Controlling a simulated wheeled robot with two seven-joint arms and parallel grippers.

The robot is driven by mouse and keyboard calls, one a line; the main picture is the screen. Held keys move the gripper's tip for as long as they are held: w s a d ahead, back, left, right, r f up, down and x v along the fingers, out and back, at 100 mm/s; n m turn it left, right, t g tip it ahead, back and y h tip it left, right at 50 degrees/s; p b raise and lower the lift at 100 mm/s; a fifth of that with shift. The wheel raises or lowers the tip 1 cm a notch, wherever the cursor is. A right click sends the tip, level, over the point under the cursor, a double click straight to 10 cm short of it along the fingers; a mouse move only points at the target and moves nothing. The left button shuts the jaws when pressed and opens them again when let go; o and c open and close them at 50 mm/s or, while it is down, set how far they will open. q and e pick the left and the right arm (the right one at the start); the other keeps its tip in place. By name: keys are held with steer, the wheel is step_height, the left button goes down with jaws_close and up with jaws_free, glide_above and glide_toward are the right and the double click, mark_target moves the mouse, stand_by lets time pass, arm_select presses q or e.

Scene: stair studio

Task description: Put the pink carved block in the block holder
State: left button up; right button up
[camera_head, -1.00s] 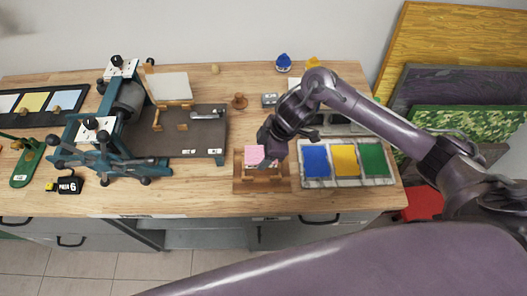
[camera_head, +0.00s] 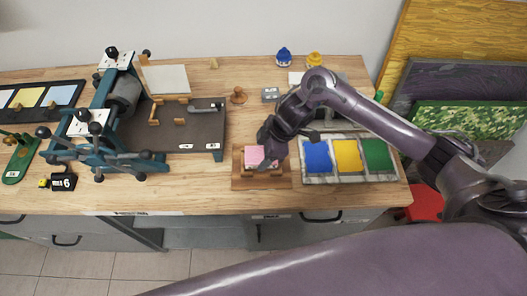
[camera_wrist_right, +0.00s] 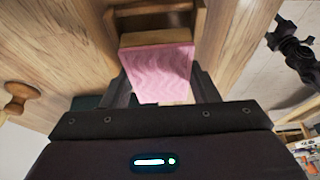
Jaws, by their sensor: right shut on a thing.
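The pink carved block (camera_head: 254,156) is at the wooden block holder (camera_head: 240,180) on the front part of the bench. My right gripper (camera_head: 270,160) is shut on the block. In the right wrist view the pink carved face of the block (camera_wrist_right: 160,70) shows between the two fingers (camera_wrist_right: 160,92). The block holder's wooden walls (camera_wrist_right: 198,18) show just beyond the block. Whether the block rests fully on the holder's floor I cannot tell, as my gripper hides part of it. My left gripper is not in view.
A tray with blue, yellow and green ink pads (camera_head: 346,178) stands close right of the holder. A teal press (camera_head: 118,120) with a dark bed fills the left. A wooden knob (camera_head: 238,95) stands behind. Bare bench lies left of the holder.

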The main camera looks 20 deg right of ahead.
steer(key=shift+p, duration=0.55)
stand_by(0.9)
steer(key=shift+f+b, duration=0.7)
steer(key=shift+f, duration=0.5)
stand_by(0.4)
stand_by(0.4)
steer(key=o, duration=1.1)
step_height(320, 180, up, 8)
steer(key=p, duration=0.8)
stand_by(0.4)
